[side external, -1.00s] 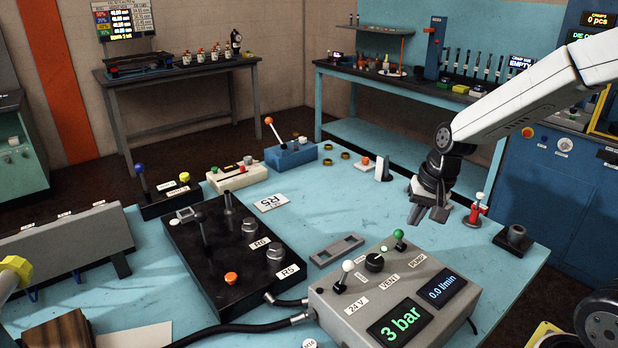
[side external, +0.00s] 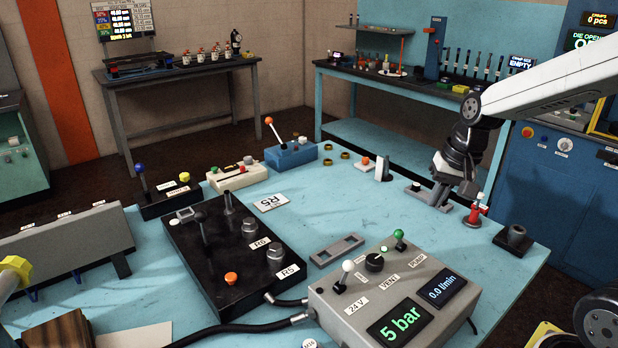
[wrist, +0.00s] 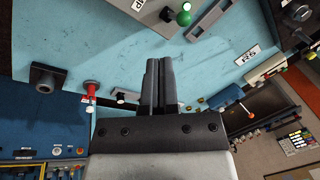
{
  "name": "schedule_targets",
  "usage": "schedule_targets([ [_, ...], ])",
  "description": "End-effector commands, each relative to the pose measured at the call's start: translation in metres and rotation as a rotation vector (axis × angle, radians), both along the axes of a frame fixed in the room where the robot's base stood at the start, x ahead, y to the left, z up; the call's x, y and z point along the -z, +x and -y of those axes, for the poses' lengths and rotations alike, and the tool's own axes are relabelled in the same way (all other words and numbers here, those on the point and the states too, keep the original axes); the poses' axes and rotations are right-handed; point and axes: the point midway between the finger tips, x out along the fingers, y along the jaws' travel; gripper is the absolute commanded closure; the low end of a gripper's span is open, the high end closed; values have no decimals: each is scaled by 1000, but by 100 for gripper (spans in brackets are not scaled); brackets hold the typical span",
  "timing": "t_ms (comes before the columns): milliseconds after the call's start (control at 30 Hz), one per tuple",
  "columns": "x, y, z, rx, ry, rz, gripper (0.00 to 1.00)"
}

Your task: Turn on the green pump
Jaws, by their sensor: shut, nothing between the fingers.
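The green-knobbed pump lever (side external: 399,236) stands at the back right of a grey control box (side external: 335,297), by the PUMP label. Its green ball also shows at the top of the wrist view (wrist: 184,18). The box's displays read 5 bar (side external: 401,324) and 0.0 l/min (side external: 447,285). My gripper (side external: 432,195) is beyond the box, towards the back right of the blue table, apart from the lever. In the wrist view its fingers (wrist: 153,85) are together with nothing between them.
A white-knobbed 24 V lever (side external: 347,267) and a black VENT knob (side external: 375,262) share the box. A red fitting (side external: 475,212) and a black socket (side external: 515,237) stand near my gripper at the right. The table between gripper and box is mostly clear.

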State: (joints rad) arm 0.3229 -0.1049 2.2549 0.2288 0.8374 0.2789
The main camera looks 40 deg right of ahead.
Motion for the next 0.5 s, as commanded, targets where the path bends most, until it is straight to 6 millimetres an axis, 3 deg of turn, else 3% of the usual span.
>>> schedule_targets([
  [200,-29,-6,-11,-2,-2,5,100],
  [500,-51,-12,-21,0,-1,1,100],
])
